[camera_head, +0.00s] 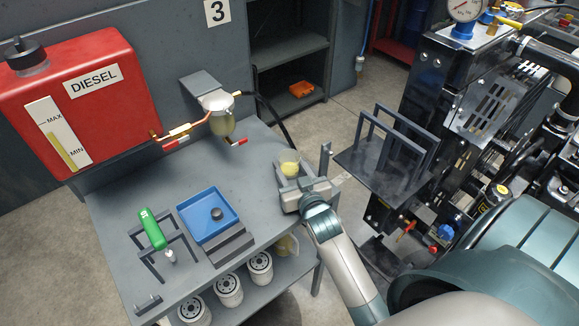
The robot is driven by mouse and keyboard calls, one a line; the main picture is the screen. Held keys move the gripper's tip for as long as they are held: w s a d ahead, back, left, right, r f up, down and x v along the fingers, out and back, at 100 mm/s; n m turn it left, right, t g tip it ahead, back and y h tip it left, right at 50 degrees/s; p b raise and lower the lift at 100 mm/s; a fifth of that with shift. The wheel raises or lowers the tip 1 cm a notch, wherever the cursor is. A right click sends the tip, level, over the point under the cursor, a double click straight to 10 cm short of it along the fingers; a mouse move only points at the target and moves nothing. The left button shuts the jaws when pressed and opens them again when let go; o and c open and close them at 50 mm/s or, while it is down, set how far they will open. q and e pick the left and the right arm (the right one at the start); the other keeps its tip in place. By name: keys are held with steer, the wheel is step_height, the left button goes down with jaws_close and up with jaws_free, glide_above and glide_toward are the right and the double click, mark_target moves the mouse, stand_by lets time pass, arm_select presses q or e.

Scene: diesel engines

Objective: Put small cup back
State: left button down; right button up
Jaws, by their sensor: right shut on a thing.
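The small cup (289,163) is clear, with yellowish liquid in it. It looks upright at the right edge of the grey workbench (260,150). My right gripper (293,179) reaches in from the lower right and is shut on the cup. The gripper hides the cup's lower part, so I cannot tell whether its base touches the bench top. My left gripper is out of view.
A red diesel tank (100,125) and a fuel filter (222,120) with red-handled valves stand behind. A blue tray (194,213) and a green-handled tool (152,228) lie left. A grey rack (395,145) and the engine are right. The bench's middle is clear.

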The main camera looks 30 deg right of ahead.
steer(key=shift+f, duration=0.25)
steer(key=o, duration=1)
steer(key=shift+f, duration=0.1)
